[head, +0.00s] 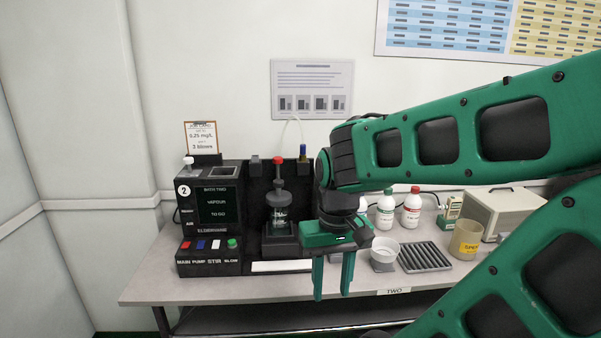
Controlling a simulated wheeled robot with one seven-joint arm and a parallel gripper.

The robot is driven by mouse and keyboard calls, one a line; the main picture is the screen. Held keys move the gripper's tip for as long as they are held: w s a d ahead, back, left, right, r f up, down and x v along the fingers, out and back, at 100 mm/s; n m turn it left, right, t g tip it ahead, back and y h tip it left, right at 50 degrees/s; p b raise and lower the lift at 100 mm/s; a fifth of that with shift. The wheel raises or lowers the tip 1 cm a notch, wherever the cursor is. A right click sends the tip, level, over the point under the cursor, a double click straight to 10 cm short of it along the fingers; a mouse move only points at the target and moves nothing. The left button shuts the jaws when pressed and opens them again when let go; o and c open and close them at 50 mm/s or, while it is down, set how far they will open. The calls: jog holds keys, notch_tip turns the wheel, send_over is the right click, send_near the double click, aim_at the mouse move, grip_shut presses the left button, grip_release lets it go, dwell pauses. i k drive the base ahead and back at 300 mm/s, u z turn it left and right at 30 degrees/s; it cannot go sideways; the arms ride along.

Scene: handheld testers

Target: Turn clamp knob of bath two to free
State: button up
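Bath two (211,208) is a black unit marked with a white "2" and a lit screen, at the left of the bench. A black stand (253,195) beside it holds a dark-topped glass vessel (280,215).
Coloured buttons line the unit's front panel (209,257). My arm covers much of the right side.

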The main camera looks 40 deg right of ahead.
aim_at(277, 160)
jog(key=z, duration=0.85)
jog(key=k, duration=1.05)
jog(key=z, duration=0.5)
jog(key=i, duration=1.05)
jog(key=u, duration=0.75)
jog(key=i, duration=0.55)
jog(key=u, duration=0.4)
